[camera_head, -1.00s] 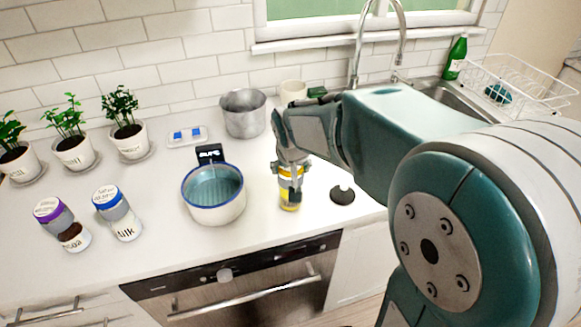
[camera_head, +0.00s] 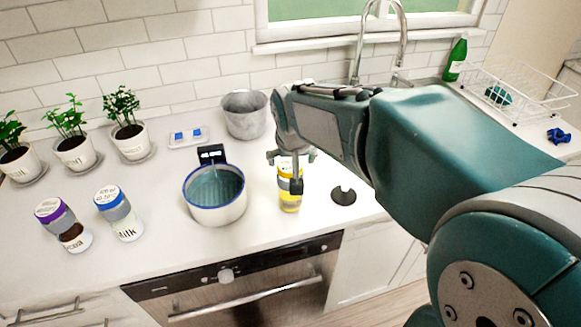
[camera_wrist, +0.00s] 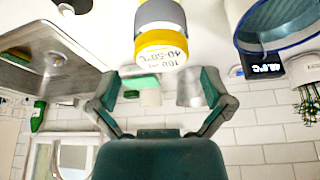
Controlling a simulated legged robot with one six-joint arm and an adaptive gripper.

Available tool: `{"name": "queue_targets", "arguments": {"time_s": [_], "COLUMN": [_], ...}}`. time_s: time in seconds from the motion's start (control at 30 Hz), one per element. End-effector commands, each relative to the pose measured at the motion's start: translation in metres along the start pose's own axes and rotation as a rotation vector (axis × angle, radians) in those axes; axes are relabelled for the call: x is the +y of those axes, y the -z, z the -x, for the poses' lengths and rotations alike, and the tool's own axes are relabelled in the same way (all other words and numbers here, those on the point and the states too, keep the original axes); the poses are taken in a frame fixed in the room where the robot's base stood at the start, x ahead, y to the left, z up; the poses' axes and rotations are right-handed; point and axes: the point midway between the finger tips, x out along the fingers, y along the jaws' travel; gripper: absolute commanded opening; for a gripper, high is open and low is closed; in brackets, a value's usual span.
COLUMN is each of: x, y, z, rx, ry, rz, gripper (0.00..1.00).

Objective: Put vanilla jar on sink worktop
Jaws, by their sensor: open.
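A jar with a yellow lid and yellow band (camera_head: 289,190) stands upright on the white worktop (camera_head: 262,225), right of the blue-rimmed pot. No vanilla name is readable on it. In the wrist view the jar (camera_wrist: 160,42) appears upside down, its lid facing my gripper. My gripper (camera_head: 292,168) is open and empty, just above and behind the jar; one finger overlaps the jar in the head view. In the wrist view my fingers (camera_wrist: 160,90) are spread wide with the jar beyond their tips. The sink is mostly hidden by my arm; its tap (camera_head: 378,40) shows.
A blue-rimmed pot (camera_head: 215,208) stands close left of the jar, a black round piece (camera_head: 343,196) close right. A milk jar (camera_head: 119,213), cocoa jar (camera_head: 64,225), metal pot (camera_head: 246,124) and plants stand further left. A dish rack (camera_head: 520,85) and green bottle (camera_head: 456,60) are right.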

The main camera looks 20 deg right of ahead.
Motion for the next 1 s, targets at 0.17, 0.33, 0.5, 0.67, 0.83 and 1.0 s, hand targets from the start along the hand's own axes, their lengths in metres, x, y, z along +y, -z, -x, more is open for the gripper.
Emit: {"name": "queue_targets", "arguments": {"time_s": [0.17, 0.33, 0.5, 0.67, 0.83, 1.0], "x": [-0.001, 0.000, 0.001, 0.010, 0.023, 0.032], "y": [0.001, 0.000, -0.004, -0.036, -0.095, -0.143], "z": [0.039, 0.062, 0.072, 0.086, 0.098, 0.097], "rx": [0.005, 0.002, 0.002, 0.022, 0.052, 0.081], "ry": [0.002, 0.001, 0.002, 0.020, 0.048, 0.070], "rz": [0.000, 0.000, 0.003, 0.038, 0.099, 0.154], "gripper": [1.00, 1.00, 1.00, 1.00, 1.00, 1.00]}}
